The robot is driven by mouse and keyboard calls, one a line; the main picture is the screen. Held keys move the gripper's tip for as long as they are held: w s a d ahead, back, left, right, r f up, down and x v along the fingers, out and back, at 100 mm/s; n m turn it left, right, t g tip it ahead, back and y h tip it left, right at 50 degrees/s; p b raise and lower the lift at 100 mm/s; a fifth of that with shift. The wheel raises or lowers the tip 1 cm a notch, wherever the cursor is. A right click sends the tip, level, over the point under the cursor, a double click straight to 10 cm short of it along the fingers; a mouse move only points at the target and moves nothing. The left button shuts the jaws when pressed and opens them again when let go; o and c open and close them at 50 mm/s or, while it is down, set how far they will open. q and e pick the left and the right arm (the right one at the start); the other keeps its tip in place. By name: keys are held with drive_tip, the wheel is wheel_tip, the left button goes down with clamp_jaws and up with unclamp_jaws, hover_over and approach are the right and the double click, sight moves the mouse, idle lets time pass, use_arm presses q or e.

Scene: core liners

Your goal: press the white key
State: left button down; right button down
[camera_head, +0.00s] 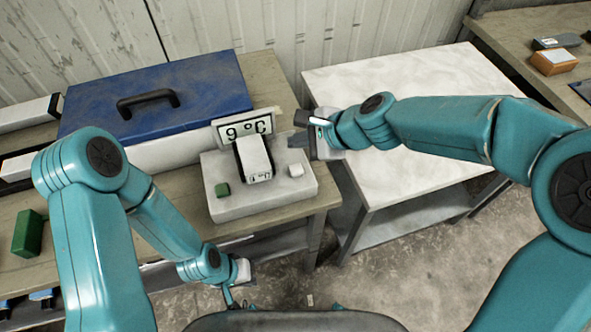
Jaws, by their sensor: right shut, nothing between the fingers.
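The white key (296,170) is a small pale block on the right of a light grey device (262,203). A green key (222,190) sits on the left of the same device. A display (243,130) at its back reads 9 °C. My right gripper (298,140) is shut and empty, just behind and above the white key in the picture, apart from it. My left gripper (238,288) hangs low in front of the bench; its fingers are too small and partly hidden to tell their state.
A white block with dark sides (254,158) stands mid-device, between the keys. A blue case (155,98) with a black handle lies behind left. A green block (28,233) is at far left. A white-topped table (400,85) to the right is clear.

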sight(300, 171)
wheel_tip(300, 171, down, 6)
drive_tip(key=b, duration=0.5)
drive_tip(key=shift+f, duration=0.25)
drive_tip(key=shift+d+f+b, duration=0.15)
drive_tip(key=shift+f+b, duration=0.1)
drive_tip(key=shift+b, duration=0.15)
drive_tip(key=shift+s+r, duration=0.15)
drive_tip(key=shift+f, duration=0.2)
idle(0.8)
